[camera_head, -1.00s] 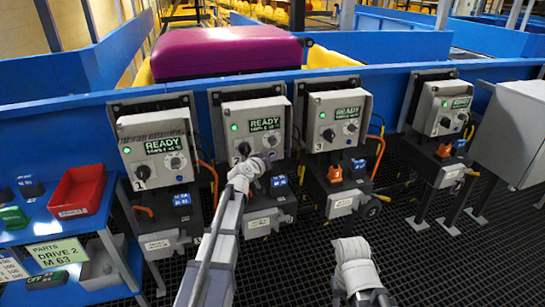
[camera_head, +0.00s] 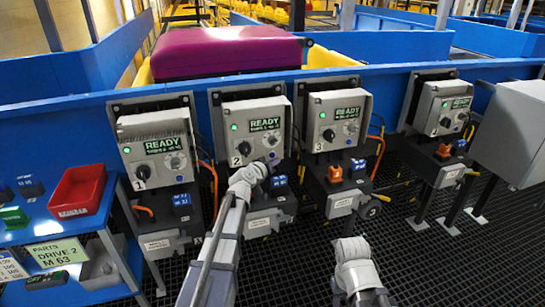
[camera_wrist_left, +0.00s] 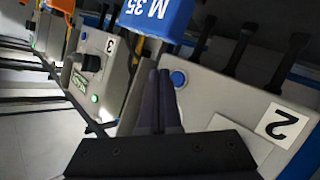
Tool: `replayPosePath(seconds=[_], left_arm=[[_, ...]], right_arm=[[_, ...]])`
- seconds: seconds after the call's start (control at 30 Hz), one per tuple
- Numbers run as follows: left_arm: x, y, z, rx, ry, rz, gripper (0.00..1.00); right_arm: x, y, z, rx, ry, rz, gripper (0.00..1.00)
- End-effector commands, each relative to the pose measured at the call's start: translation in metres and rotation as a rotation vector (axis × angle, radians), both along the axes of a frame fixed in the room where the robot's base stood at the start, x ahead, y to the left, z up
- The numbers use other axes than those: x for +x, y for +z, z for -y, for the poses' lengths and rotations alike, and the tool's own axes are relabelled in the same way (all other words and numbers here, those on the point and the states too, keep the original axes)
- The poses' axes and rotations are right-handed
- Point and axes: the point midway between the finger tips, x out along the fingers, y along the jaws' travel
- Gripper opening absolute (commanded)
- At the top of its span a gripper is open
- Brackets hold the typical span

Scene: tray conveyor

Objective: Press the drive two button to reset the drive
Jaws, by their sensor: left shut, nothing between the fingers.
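The drive two box (camera_head: 240,113) is grey, with a "2" label, a lit green lamp and a display reading READY. Its black knob sits by the label, and a round grey dial shows at its lower right. In the left wrist view, a blue button (camera_wrist_left: 178,78) sits on the face of the box marked 2. My left gripper (camera_head: 264,167) is just below and in front of that box's lower right corner. In the wrist view its dark fingers (camera_wrist_left: 160,73) are shut and empty, close to the left of the blue button, with no clear contact. My right gripper is not seen, only part of that arm.
Similar boxes 1 (camera_head: 158,129), 3 (camera_head: 324,104) and another at right (camera_head: 437,102) flank it, all lit green. A blue M 35 block (camera_wrist_left: 156,14) is close to my left fingers. A red bin (camera_head: 78,192) stands on the left shelf.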

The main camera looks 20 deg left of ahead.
Motion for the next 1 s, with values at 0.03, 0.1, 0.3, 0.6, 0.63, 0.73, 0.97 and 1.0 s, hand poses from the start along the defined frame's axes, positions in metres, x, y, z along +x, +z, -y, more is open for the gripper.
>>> replayPosePath(seconds=[0.03, 0.1, 0.3, 0.6, 0.63, 0.73, 0.97, 1.0], left_arm=[[-0.006, 0.0, 0.004, 0.0, -0.001, 0.0, 0.0], [-0.012, 0.0, 0.007, 0.0, -0.001, 0.0, 0.0], [-0.028, 0.0, 0.019, 0.001, -0.002, 0.0, 0.0], [-0.033, 0.0, 0.023, -0.001, -0.001, 0.0, 0.0], [-0.033, 0.0, 0.023, -0.001, -0.001, 0.0, 0.0], [-0.033, 0.0, 0.023, 0.0, -0.001, 0.0, 0.0], [-0.033, 0.0, 0.023, 0.0, -0.001, 0.0, 0.0], [-0.033, 0.0, 0.023, 0.0, -0.001, 0.0, 0.0]], right_arm=[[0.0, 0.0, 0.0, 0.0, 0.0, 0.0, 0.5], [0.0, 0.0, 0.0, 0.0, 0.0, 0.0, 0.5], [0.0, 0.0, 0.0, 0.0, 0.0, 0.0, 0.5], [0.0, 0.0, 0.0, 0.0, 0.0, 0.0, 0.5], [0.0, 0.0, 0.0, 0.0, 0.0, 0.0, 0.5], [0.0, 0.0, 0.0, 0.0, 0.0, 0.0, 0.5], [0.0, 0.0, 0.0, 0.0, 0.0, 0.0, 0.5], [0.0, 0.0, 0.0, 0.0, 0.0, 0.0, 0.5]])
